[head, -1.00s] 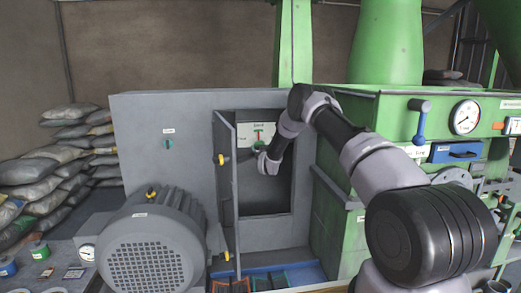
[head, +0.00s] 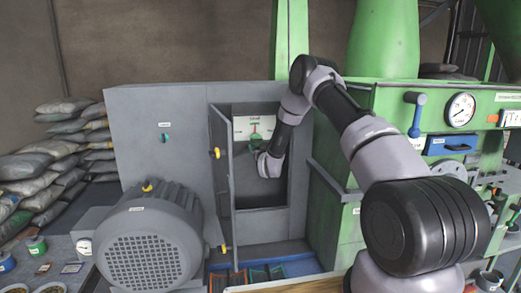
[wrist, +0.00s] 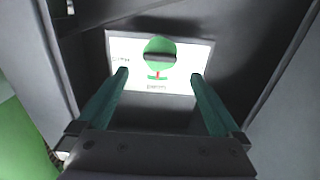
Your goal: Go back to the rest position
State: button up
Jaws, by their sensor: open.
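My gripper (wrist: 159,78) shows in the wrist view with its two green fingers spread apart and nothing between them. It faces a white label panel (wrist: 122,75) with a round green knob (wrist: 160,48) that has a dark bar across it. The fingertips look apart from the knob. In the head view my arm reaches into the open grey cabinet, and its wrist is in front of the cabinet's inside, below the white panel (head: 242,124). The fingers are mostly hidden there.
The cabinet door (head: 222,175) stands open on the left, with yellow handles. A grey motor (head: 150,240) is at the front left. A green machine (head: 390,95) with a gauge (head: 460,110) and blue lever (head: 416,112) is on the right. Sacks (head: 40,175) are piled far left.

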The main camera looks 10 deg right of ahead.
jog(key=shift+s, duration=0.7)
jog(key=shift+r, duration=0.1)
jog(key=s+d+r+m+g, duration=0.15)
jog(key=s+r, duration=0.25)
jog(key=r, duration=0.6)
jog(key=s+d+r+g, duration=0.1)
jog(key=s+r+g, duration=0.15)
jog(key=r, duration=0.75)
jog(key=s+d+r+g, duration=0.1)
jog(key=s+r, duration=0.6)
jog(key=s, duration=0.4)
jog(key=s+d+m+g+y, duration=0.1)
jog(key=s+g, duration=0.2)
jog(key=s, duration=1.5)
jog(key=s+d+r+m+g+y, duration=0.1)
jog(key=s+g, duration=0.2)
jog(key=s, duration=1.6)
jog(key=shift+s+r+m, duration=0.2)
jog(key=shift+r+m, duration=0.1)
jog(key=shift+m, duration=0.05)
